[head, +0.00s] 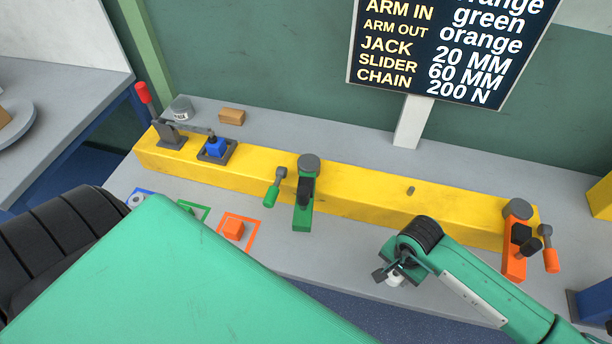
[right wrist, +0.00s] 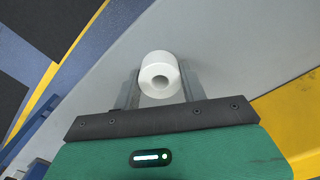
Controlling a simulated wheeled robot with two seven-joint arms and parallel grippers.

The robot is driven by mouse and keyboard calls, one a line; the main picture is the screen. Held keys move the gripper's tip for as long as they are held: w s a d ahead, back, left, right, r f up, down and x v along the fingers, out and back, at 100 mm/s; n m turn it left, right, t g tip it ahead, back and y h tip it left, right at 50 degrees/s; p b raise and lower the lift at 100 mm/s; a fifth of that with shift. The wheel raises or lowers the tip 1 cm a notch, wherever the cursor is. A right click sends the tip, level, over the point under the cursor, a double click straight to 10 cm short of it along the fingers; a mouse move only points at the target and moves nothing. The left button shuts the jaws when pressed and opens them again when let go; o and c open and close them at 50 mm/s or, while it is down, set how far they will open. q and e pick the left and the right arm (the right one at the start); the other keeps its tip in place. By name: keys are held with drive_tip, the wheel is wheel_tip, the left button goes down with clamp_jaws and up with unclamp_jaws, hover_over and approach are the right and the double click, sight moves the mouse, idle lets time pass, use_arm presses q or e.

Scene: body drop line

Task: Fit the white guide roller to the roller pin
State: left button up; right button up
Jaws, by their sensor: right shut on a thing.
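The white guide roller (right wrist: 159,72) is held between the two fingers of my right gripper (right wrist: 158,92), its bored end facing the wrist camera. In the head view my right gripper (head: 388,276) hangs in front of the yellow beam, with part of the white roller (head: 396,281) showing below its fingers. The roller pin seems to be the small grey stub (head: 410,190) on top of the yellow beam (head: 360,190). It stands bare, and the roller is apart from it, nearer the table's front edge. My left gripper is out of view.
A green lever unit (head: 304,195) and an orange one (head: 516,240) flank the pin on the beam. A blue block (head: 216,147) and a red-knobbed lever (head: 142,93) are at the left. An orange block (head: 233,229) lies on the table. A sign (head: 450,45) stands behind.

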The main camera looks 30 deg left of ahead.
wheel_tip(320, 180, up, 7)
drive_tip(key=p, duration=0.2)
idle(1.0)
